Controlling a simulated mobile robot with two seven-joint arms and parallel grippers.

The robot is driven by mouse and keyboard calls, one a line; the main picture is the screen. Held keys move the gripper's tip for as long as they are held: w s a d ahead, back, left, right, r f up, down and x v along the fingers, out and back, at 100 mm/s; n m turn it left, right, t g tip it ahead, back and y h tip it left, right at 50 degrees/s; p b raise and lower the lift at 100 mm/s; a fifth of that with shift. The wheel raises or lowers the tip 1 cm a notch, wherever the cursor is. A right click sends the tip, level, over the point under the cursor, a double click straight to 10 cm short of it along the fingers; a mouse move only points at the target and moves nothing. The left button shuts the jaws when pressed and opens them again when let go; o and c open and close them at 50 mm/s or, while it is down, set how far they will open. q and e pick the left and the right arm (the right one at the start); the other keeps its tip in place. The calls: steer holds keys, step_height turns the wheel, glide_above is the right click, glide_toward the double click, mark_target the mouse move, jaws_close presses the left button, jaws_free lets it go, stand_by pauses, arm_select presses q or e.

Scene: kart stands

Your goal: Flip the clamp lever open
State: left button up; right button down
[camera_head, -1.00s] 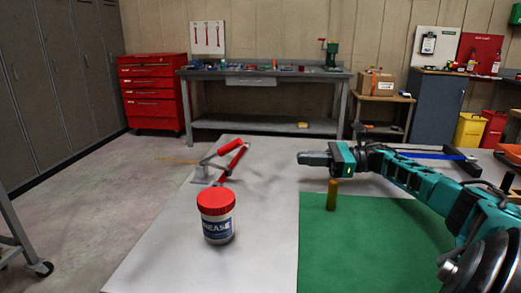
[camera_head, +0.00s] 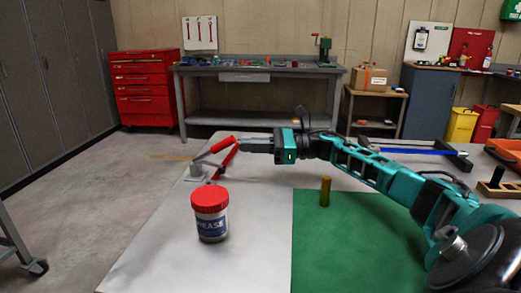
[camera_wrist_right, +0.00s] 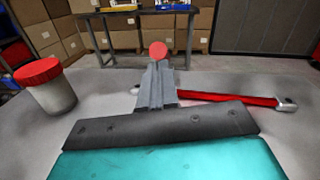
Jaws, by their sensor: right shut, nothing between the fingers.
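The clamp (camera_head: 196,171) stands on the light tabletop, with a grey metal base and red handles. One red lever (camera_head: 224,162) slopes up to the right toward my right gripper (camera_head: 246,146). My right gripper is shut and empty, pointing left, with its tips close beside the upper ends of the red handles; I cannot tell if they touch. In the right wrist view the shut fingers (camera_wrist_right: 157,80) point at a round red handle end (camera_wrist_right: 158,50). A red bar (camera_wrist_right: 240,99) with a metal end lies to the right of the fingers, partly hidden. My left gripper is out of view.
A grease tub (camera_head: 211,226) with a red lid stands in front of the clamp. A brass-coloured cylinder (camera_head: 325,191) stands at the edge of the green mat (camera_head: 350,245). A blue-barred tool (camera_head: 405,150) lies behind my right arm.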

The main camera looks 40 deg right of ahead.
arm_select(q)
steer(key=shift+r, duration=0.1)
arm_select(e)
steer(key=shift+r, duration=0.15)
